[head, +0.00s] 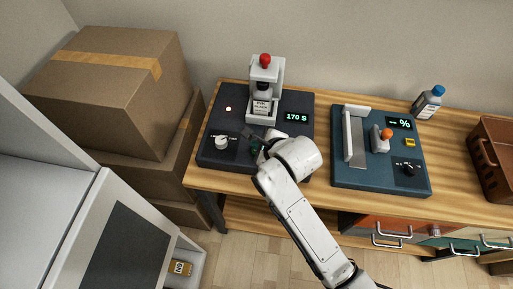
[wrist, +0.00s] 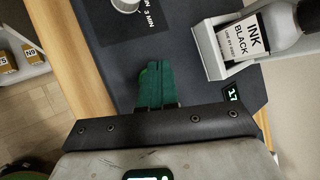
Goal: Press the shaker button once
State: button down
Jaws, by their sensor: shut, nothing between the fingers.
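The shaker is a dark box (head: 212,158) on the wooden table, with a white clamp holding an ink bottle (head: 262,100). In the wrist view the labelled ink bottle (wrist: 250,38) stands at the upper right. My gripper (wrist: 155,68) is shut, with dark green fingers held together over the front part of the shaker. In the head view my wrist hides most of this area.
The shaker has a white dial (head: 221,142), a small lit lamp (head: 228,109) and a display (head: 296,117) reading 170 S. A small bottle (head: 428,103) and a brown crate (head: 487,160) are farther right. Cardboard boxes (head: 115,90) stand left.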

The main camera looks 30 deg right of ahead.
jog(key=shift+r, duration=0.15)
notch_tip(320, 180, up, 5)
jog(key=p, duration=0.4)
jog(key=shift+p, duration=0.4)
dwell(0.5)
jog(key=s+d+f+n, duration=0.1)
jog(key=s, duration=0.1)
jog(key=s+d+f+n+g+b, duration=0.1)
jog(key=s+n, duration=0.1)
jog(key=s+d+f+n, duration=0.1)
jog(key=s+n, duration=0.1)
jog(key=shift+d+f+g+h, duration=0.1)
jog(key=shift+f+g+h, duration=0.3)
jog(key=s+f+n, duration=0.1)
jog(key=s+n, duration=0.1)
jog(key=s+d+n+g+b, duration=0.1)
jog(key=s+n, duration=0.1)
jog(key=s+d+f+n+g, duration=0.1)
jog(key=s+n, duration=0.1)
jog(key=shift+s+d+f, duration=0.25)
jog(key=shift+s+f, duration=0.1)
jog(key=shift+s, duration=0.05)
jog(key=s+d+f+n+g+b, duration=0.1)
jog(key=s+n+g, duration=0.1)
jog(key=s+n, duration=0.5)
jog(key=s+d+f+n+g+b, duration=0.1)
jog(key=s+n+g, duration=0.1)
jog(key=s+n, duration=0.5)
jog(key=shift+s+f, duration=0.3)
jog(key=shift+s, duration=0.6)
